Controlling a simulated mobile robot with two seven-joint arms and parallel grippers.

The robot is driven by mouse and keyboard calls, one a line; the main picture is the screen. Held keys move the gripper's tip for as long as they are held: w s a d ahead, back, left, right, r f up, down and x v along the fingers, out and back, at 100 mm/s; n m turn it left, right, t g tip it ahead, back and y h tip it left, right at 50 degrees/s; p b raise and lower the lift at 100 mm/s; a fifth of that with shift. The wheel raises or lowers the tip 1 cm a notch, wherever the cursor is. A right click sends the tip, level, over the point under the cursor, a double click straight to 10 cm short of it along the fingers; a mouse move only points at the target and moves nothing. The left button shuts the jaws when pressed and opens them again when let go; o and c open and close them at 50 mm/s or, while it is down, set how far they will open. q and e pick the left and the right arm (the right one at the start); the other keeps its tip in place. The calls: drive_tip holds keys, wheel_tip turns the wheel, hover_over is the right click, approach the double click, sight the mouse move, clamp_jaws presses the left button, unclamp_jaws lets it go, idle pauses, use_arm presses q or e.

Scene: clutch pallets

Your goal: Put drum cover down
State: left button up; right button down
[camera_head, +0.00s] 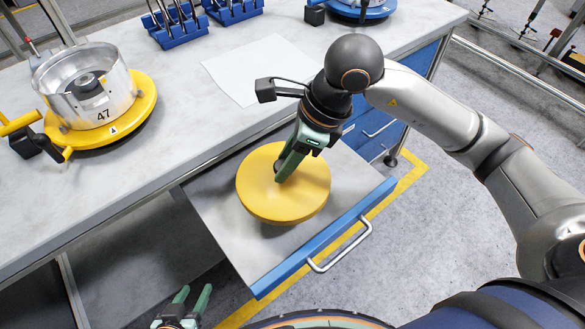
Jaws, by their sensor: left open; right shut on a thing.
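The drum cover (300,195) is a round yellow disc in the open drawer (215,205), lying flat over the drawer floor. Whether it touches the floor I cannot tell. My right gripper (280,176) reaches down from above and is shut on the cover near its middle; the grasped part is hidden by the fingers. My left gripper (192,302) is open and empty at the bottom of the view, in front of the bench and left of the drawer.
A metal drum marked 47 (85,88) sits on a yellow round base (143,100) at the bench's left. Blue racks (178,28) and a blue round fixture (375,10) stand at the back. A white sheet (245,65) lies on the bench. The drawer's handle (340,248) sticks out in front.

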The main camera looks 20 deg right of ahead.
drive_tip(key=w+f, duration=0.1)
drive_tip(key=d+f, duration=0.1)
drive_tip(key=w+d+f, duration=0.1)
drive_tip(key=f, duration=0.1)
drive_tip(key=shift+w, duration=0.3)
drive_tip(key=shift+w+d+f, duration=0.1)
drive_tip(key=shift+f, duration=1.65)
drive_tip(key=shift+f+b, duration=0.2)
drive_tip(key=shift+b, duration=0.15)
drive_tip(key=shift+c, duration=2.3)
unclamp_jaws()
drive_tip(key=shift+r, duration=0.1)
drive_tip(key=shift+r, duration=0.1)
drive_tip(key=p+v, duration=0.1)
drive_tip(key=v, duration=1.1)
